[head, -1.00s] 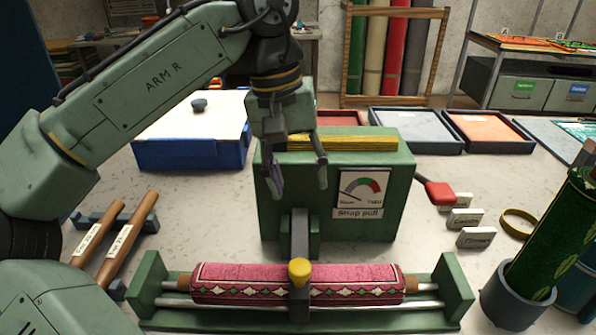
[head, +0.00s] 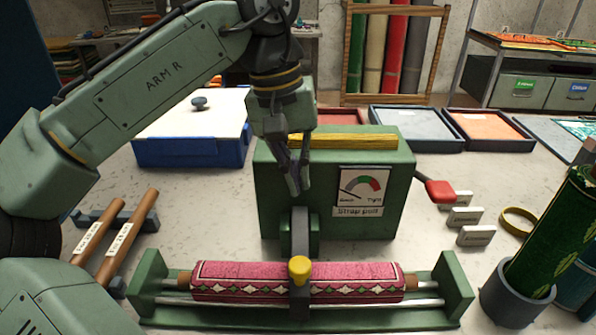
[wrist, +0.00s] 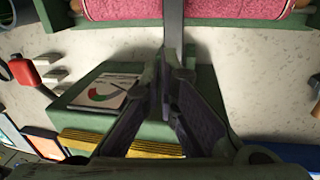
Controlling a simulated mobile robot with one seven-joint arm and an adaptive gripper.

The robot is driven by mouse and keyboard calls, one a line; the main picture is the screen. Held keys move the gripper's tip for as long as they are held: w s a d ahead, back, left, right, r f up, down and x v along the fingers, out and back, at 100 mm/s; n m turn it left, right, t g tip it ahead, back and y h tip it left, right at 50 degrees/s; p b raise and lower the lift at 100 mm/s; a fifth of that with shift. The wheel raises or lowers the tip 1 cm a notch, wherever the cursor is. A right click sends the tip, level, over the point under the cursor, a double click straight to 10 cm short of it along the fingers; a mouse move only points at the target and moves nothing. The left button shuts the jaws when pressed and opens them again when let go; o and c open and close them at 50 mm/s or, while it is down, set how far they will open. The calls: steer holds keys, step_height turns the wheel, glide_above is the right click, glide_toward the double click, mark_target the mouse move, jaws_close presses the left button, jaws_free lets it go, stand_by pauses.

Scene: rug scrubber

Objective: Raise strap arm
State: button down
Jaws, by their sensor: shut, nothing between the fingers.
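The strap arm (head: 300,231) is a dark bar that runs from the green strap-pull box (head: 270,208) over the middle of a pink patterned rug roll (head: 235,281). Its yellow knob (head: 299,268) sits on top of the roll, so the arm is down. My gripper (head: 294,190) is shut and empty, in front of the box and just above the rear end of the strap arm. In the wrist view the closed fingers (wrist: 165,65) overlap the strap arm (wrist: 173,30); I cannot tell whether they touch it. The knob is out of the wrist view.
A gauge (head: 363,186) and a red-handled crank (head: 439,191) are on the box. Small label blocks (head: 475,236) and a yellow ring (head: 518,221) lie at right. A green roll stands in a grey cup (head: 517,303). Wooden rods (head: 128,237) lie at left.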

steer(key=c, duration=2.3)
jaws_free()
steer(key=o, duration=1)
steer(key=r, duration=0.4)
steer(key=a+r, duration=0.1)
steer(key=r, duration=0.3)
steer(key=a+r, duration=0.1)
steer(key=r, duration=0.2)
steer(key=shift+r, duration=0.4)
steer(key=shift+o, duration=0.3)
